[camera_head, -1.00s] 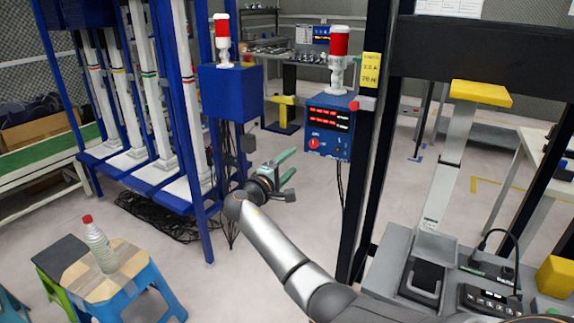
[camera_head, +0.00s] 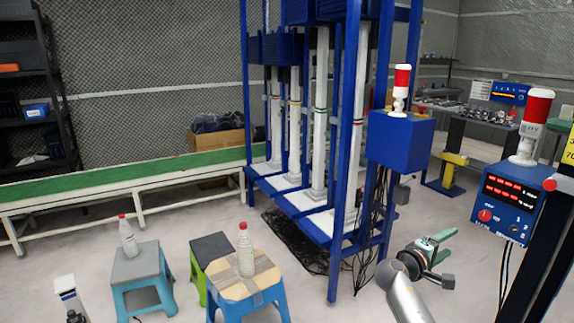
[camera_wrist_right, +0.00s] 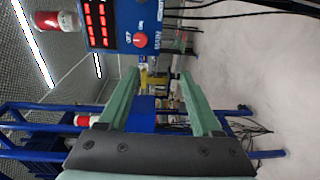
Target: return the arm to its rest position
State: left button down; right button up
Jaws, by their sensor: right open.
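My right arm comes in from the lower right of the head view. Its right gripper (camera_head: 450,247), with green fingers, is raised in front of the blue rack (camera_head: 338,150) and left of the blue control box (camera_head: 508,205). In the right wrist view the two green fingers (camera_wrist_right: 160,88) stand apart with nothing between them. The gripper is open and empty.
A blue stool (camera_head: 245,287) and a grey-topped stool (camera_head: 138,267) each carry a bottle, at lower left. A green-topped conveyor (camera_head: 110,183) runs behind them. A dark post (camera_head: 537,260) stands at the right edge. Cables lie under the rack.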

jog(key=s+a+f+t+y+p, duration=0.1)
jog(key=s+a+f+y, duration=0.35)
jog(key=f, duration=0.35)
jog(key=s+a+f+n+y+p, duration=0.1)
jog(key=s+a+f+y+p, duration=0.15)
jog(key=s+a+f, duration=0.4)
jog(key=s+a+f+t+y+p, duration=0.1)
jog(key=s+a+f+y, duration=0.25)
jog(key=f, duration=0.55)
jog(key=s+a+m+y+p, duration=0.1)
jog(key=s+a+m+y, duration=0.1)
jog(key=s+a, duration=0.4)
jog(key=s+a+m+y+p, duration=0.1)
jog(key=s+a+y, duration=0.4)
jog(key=s, duration=0.9)
jog(key=shift+s+a+r+m+p, duration=0.2)
jog(key=shift+a+r+m+p, duration=0.15)
jog(key=shift+a+m, duration=0.5)
jog(key=shift+a, duration=0.15)
